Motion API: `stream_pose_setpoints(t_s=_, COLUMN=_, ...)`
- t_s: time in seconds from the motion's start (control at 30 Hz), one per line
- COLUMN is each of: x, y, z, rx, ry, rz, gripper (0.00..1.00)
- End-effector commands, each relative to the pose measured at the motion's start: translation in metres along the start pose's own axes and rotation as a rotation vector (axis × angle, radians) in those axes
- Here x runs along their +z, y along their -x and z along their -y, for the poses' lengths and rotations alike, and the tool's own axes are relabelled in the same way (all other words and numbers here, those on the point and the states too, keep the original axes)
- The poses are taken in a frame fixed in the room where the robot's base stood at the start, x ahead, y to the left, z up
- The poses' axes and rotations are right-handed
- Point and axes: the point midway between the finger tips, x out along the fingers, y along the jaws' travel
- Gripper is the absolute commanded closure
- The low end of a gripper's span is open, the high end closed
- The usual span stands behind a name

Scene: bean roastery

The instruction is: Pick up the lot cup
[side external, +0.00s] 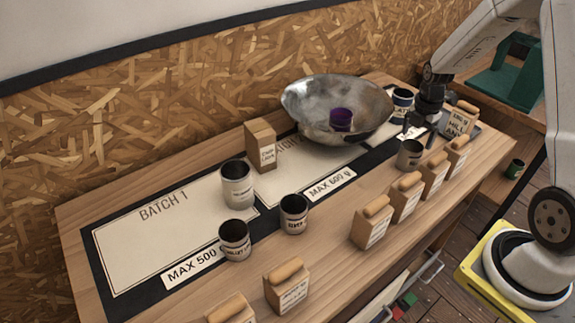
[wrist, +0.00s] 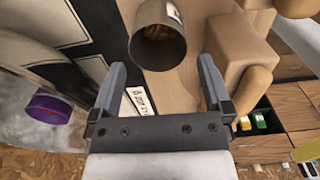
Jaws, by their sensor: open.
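Several metal cups with paper labels stand on the table; I cannot tell from the labels which is the lot cup. One grey metal cup (side external: 409,155) stands upright just in front of my gripper (side external: 415,132). It also shows in the wrist view (wrist: 160,48), its open mouth toward the camera, just past my gripper's fingertips (wrist: 162,65). My fingers are spread apart with nothing between them. Other cups stand at the left cup (side external: 237,187), the front cup (side external: 234,244), the middle cup (side external: 294,217) and the far right cup (side external: 402,98).
A large metal bowl (side external: 310,95) holds a purple cup (side external: 342,117), also in the wrist view (wrist: 48,109). Several tan bags with rolled tops line the front, one (wrist: 238,55) close beside the grey cup. A small tan box (side external: 260,148) stands near the wall. The left mat (side external: 140,245) is mostly clear.

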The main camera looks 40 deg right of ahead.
Motion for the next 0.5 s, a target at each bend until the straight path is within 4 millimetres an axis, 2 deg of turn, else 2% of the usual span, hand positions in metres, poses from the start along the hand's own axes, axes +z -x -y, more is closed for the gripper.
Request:
stream_pose_setpoints(t_s=0.17, x=0.0, y=-0.004, z=0.0, rx=-0.001, ry=0.0, rz=-0.001, gripper=0.0)
stream_pose_setpoints(t_s=0.5, x=-0.001, y=-0.025, z=0.0, rx=-0.001, ry=-0.002, rz=0.0, gripper=0.0)
